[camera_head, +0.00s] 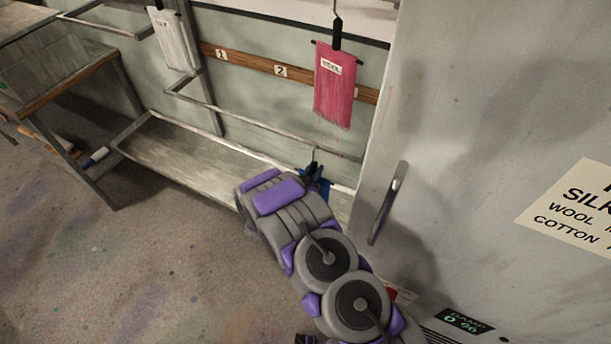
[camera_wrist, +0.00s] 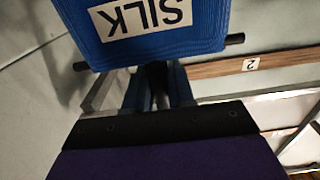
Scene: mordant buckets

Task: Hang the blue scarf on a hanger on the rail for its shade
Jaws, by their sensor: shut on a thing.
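The blue scarf (camera_wrist: 160,40) fills the top of the wrist view, with a white label reading SILK upside down. It is on a dark hanger (camera_wrist: 235,39) whose bar ends stick out on both sides. My gripper (camera_wrist: 158,85) is shut on the hanger just below the scarf in that view. In the head view only a small bit of blue (camera_head: 322,187) and a hook (camera_head: 314,157) show past my arm; most of the scarf is hidden there. A wooden strip (camera_head: 250,61) on the wall carries number tags 1 and 2.
A pink-red scarf (camera_head: 331,95) hangs at upper centre, and a whitish one (camera_head: 172,40) at upper left. A grey metal frame (camera_head: 240,121) runs above a low shelf (camera_head: 180,160). A grey cabinet (camera_head: 470,120) with a handle (camera_head: 387,203) stands close on the right.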

